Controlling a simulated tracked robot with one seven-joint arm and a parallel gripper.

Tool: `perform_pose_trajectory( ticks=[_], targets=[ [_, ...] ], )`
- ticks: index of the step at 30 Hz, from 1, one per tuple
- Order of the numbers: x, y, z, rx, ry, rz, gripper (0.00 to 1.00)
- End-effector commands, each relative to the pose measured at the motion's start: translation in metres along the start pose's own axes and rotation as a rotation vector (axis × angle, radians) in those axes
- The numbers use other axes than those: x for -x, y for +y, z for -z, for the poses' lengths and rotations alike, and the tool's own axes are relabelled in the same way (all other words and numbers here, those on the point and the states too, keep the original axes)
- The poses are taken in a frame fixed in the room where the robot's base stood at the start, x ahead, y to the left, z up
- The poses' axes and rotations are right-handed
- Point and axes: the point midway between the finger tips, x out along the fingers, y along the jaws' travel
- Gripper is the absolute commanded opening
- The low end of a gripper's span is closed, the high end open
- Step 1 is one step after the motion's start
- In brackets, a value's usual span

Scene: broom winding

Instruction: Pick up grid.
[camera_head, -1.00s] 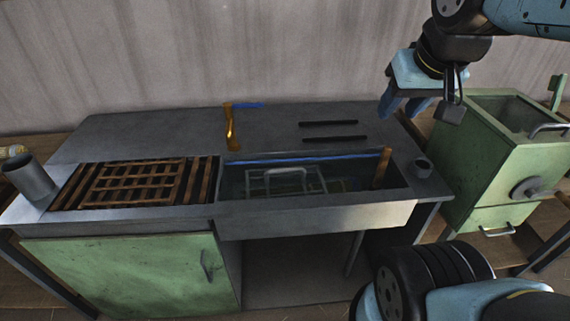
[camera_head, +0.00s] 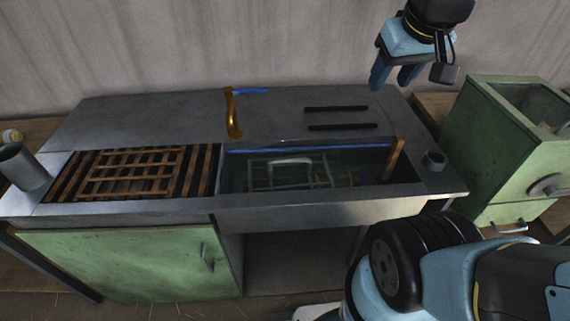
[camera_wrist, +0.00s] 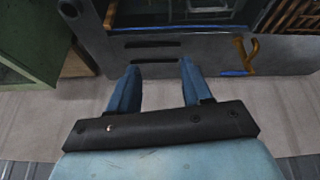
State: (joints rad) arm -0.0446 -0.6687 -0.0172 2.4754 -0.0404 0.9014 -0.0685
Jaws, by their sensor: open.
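A metal wire grid with a pale handle (camera_head: 290,162) sits inside the sink basin (camera_head: 310,212), partly under water or in shadow. A wooden slatted grid (camera_head: 140,172) lies flat over the left side of the bench. My gripper (camera_head: 395,82) is open and empty, high above the back right of the bench, apart from both grids. In the wrist view, its two blue fingers (camera_wrist: 158,72) are spread with nothing between them. The wooden slats (camera_wrist: 290,14) and part of the basin show at that view's top edge.
An orange tap (camera_head: 233,112) stands behind the basin. Two dark bars (camera_head: 336,109) lie on the back right of the bench. A wooden stick (camera_head: 395,158) leans in the basin's right end. A green cabinet (camera_head: 510,150) stands to the right.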

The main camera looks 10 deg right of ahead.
Motion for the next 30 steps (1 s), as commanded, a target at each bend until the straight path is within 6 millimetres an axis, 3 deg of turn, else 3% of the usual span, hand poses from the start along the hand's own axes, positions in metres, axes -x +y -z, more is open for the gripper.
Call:
perform_pose_trajectory(
  ticks=[8,16,24,30],
  targets=[
    [-0.049,-0.023,0.038,0.308,-0.154,-0.005,0.49],
    [-0.104,-0.059,0.065,0.629,-0.292,0.002,0.49],
    [-0.167,-0.106,0.078,0.962,-0.422,0.022,0.49],
    [-0.216,-0.146,0.077,1.208,-0.515,0.043,0.49]
  ],
)
